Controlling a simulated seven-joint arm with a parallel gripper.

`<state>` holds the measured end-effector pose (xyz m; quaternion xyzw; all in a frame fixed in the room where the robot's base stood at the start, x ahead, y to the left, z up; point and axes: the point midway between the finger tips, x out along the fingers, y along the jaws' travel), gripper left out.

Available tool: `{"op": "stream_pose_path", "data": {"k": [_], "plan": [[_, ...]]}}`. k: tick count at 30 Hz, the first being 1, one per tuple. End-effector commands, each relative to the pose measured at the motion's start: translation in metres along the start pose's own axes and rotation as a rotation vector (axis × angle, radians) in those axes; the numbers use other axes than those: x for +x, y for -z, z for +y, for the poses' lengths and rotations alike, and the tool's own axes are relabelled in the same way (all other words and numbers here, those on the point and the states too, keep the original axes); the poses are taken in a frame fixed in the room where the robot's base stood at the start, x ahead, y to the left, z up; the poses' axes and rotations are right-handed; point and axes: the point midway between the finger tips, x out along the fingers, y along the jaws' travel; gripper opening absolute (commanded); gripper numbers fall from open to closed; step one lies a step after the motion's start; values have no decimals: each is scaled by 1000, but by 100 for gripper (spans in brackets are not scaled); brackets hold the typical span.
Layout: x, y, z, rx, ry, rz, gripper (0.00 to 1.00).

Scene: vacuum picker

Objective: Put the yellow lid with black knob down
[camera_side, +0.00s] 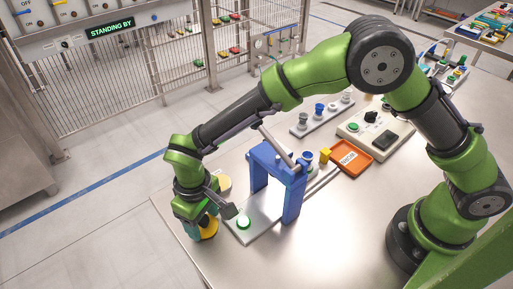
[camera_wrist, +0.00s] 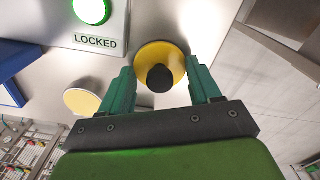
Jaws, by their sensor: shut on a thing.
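The yellow lid (camera_wrist: 152,54) with a black knob (camera_wrist: 160,78) is between the two green fingers of my gripper (camera_wrist: 161,72) in the wrist view. The fingers are shut on it at its left and right sides. In the side view my gripper (camera_side: 200,213) points down near the table's left edge, and part of the yellow lid (camera_side: 209,229) shows beneath it. I cannot tell whether the lid touches the tabletop. The far side of the lid is partly hidden by my gripper in the side view.
A grey plate with a lit green button (camera_side: 243,222), marked LOCKED (camera_wrist: 95,43), is close to the right of my gripper in the side view. A blue frame (camera_side: 293,203) stands beyond it. A cream disc (camera_wrist: 81,102) lies nearby. The front tabletop (camera_side: 335,240) is clear.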

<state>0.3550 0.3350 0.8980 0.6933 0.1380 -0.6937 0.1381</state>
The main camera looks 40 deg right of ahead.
Motion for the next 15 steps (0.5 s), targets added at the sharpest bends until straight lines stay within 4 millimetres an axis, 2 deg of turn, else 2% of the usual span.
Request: {"op": "stream_pose_path", "data": {"k": [11,12,15], "plan": [[5,0,0,0,0,0,33],[5,0,0,1,0,0,66],[5,0,0,1,0,0,81]]}}
